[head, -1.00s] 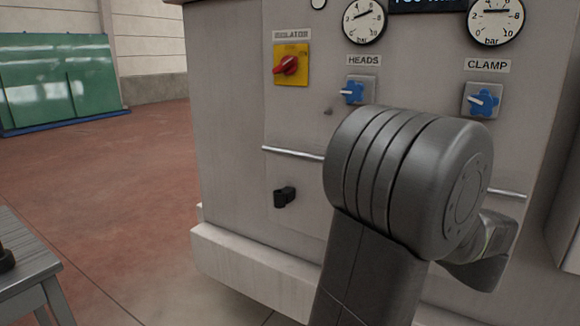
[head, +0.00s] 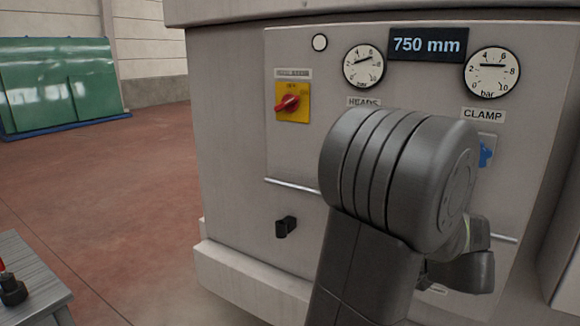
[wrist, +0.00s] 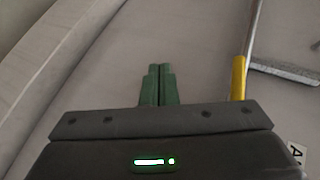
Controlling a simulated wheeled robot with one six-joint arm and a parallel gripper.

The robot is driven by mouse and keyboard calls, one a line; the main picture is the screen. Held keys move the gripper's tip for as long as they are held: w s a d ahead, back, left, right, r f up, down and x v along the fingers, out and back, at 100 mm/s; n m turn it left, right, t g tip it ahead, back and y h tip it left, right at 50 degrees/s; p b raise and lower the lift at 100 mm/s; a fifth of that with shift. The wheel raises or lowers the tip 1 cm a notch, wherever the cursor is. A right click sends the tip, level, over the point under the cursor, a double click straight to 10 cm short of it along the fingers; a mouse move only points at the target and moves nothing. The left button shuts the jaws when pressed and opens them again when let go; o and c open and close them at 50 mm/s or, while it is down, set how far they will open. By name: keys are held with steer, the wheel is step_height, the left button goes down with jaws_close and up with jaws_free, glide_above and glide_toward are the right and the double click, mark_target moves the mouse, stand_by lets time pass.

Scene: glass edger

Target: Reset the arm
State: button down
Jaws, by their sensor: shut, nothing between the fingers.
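My arm rises in front of the machine's grey control panel (head: 300,150) in the head view. Its big dark joint covers the middle of the panel, and the fingertips are hidden behind it. In the wrist view my gripper (wrist: 158,85) shows two green fingers pressed together with nothing between them. They point at a plain grey surface, and I cannot tell the distance to it.
The panel carries a red-and-yellow isolator (head: 291,102), two gauges, a 750 mm display (head: 427,45) and a partly hidden blue CLAMP knob (head: 486,152). A black handle (head: 286,227) sticks out below. A metal rail with a yellow part (wrist: 239,78) lies right of my fingers. Open floor lies left.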

steer(key=s+d+r+n+g+h+p, duration=0.2)
steer(key=d+r+n+g+h+p, duration=0.1)
steer(key=p, duration=0.9)
steer(key=shift+d+r+n+g+h, duration=0.3)
steer(key=shift+d+r+g+h, duration=0.35)
steer(key=shift+d+r, duration=0.35)
steer(key=shift+s+a, duration=0.1)
